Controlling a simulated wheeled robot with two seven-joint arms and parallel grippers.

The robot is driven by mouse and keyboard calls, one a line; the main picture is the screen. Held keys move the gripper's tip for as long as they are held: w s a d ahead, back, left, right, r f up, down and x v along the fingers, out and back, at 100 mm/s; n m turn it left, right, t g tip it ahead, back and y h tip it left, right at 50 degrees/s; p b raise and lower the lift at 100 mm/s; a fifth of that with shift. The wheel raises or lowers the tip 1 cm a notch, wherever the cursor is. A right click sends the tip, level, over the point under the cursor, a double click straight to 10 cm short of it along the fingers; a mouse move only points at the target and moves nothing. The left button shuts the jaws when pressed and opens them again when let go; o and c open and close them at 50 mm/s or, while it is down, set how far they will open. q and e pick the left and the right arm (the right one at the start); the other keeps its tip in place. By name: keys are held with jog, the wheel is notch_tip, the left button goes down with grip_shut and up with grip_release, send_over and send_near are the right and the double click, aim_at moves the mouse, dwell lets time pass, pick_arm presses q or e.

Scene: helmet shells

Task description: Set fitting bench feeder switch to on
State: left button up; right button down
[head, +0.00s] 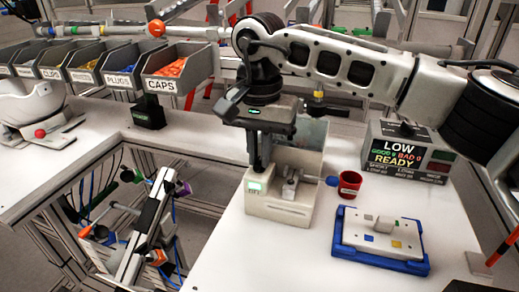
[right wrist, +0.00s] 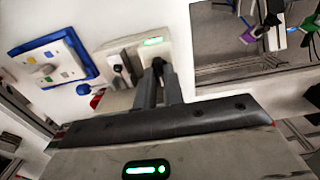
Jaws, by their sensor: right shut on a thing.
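The beige bench feeder (head: 273,208) stands on the white bench, with a small lit green display (head: 255,186) on its front. The display also shows in the right wrist view (right wrist: 152,41), but its text is too small to read surely. My right gripper (head: 262,166) points down at the feeder's left part. In the right wrist view its fingers (right wrist: 159,72) are close together on a small dark switch (right wrist: 158,62), mostly hidden between them. The switch's exact position cannot be told. A grey metal part (head: 289,189) sits beside the fingers on the feeder. My left gripper is not in view.
A red cup (head: 349,184) stands close right of the feeder. A blue-rimmed tray (head: 378,264) lies front right. A display box (head: 408,151) reading LOW and READY stands behind. Labelled bins (head: 176,73) line the back left. Bare bench lies in front of the feeder.

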aim_at(259, 160)
jog(key=shift+r, duration=0.15)
dwell(0.3)
jog(key=c, duration=1.8)
grip_release()
notch_tip(259, 160, up, 16)
jog(key=shift+f, duration=0.1)
